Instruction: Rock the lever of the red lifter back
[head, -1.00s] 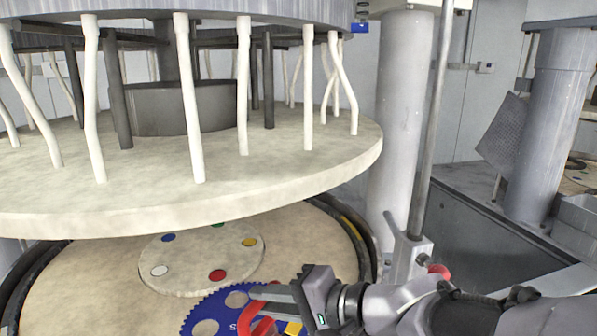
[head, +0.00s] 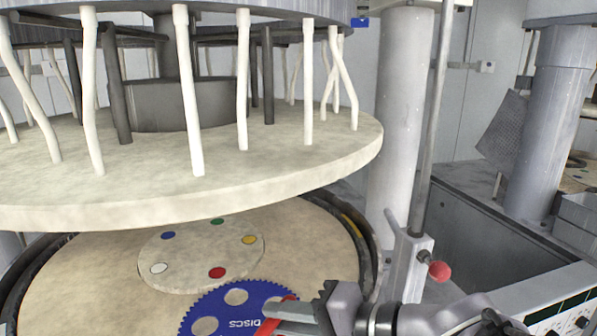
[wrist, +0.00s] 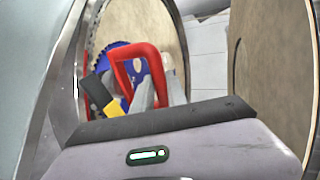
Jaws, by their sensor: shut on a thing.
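The red lifter shows in the wrist view as a red loop handle (wrist: 118,70) with a yellow-and-black piece (wrist: 98,92) at its lower left. I cannot tell for sure if that piece is the lever. In the head view only a red strip of the lifter (head: 277,311) shows, over the blue toothed disc (head: 215,303) marked DISCS. My gripper (head: 283,315) is shut on the red lifter; its grey fingers (wrist: 153,92) meet the loop. The lifter's underside and its contact with the disc are hidden.
The blue disc lies on the tan lower platen (head: 110,275), beside a round pad (head: 195,255) with coloured spots. The large upper platen (head: 230,180) hangs above, to the left. A post with a red knob (head: 439,271) stands close behind my arm. A grey column (head: 395,130) stands behind.

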